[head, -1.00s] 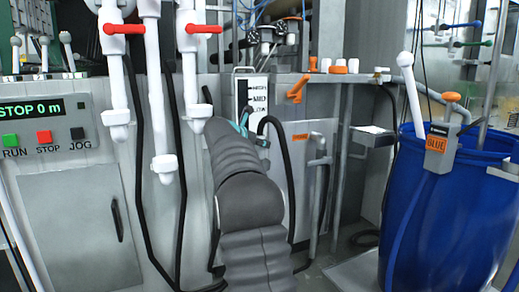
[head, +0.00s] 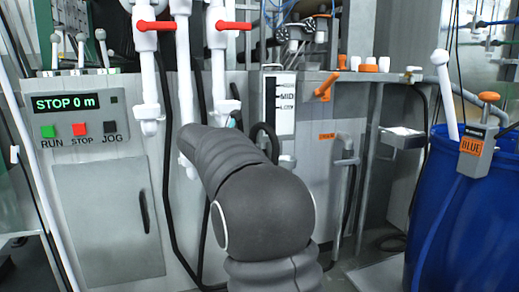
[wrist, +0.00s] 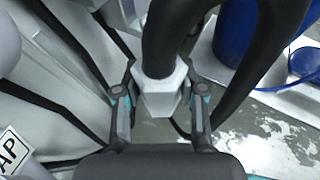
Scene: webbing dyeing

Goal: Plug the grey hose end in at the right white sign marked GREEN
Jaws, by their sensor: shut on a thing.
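In the wrist view my gripper (wrist: 161,98) is shut on the grey hose end (wrist: 162,84), a pale angular fitting between its two fingers. A thick black hose (wrist: 165,45) runs from the fitting toward the top of the picture. In the head view my arm hides nearly all of the gripper and the hose end; a black hose loop (head: 262,133) shows just beyond the arm. No sign marked GREEN is readable in either view. A white sign (wrist: 14,147) at the wrist view's lower left shows only the letters "AP".
White pipes with red handles (head: 154,25) hang before the grey machine front. A control panel (head: 78,115) reads "STOP 0 m". A level gauge (head: 279,100) stands behind my arm.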

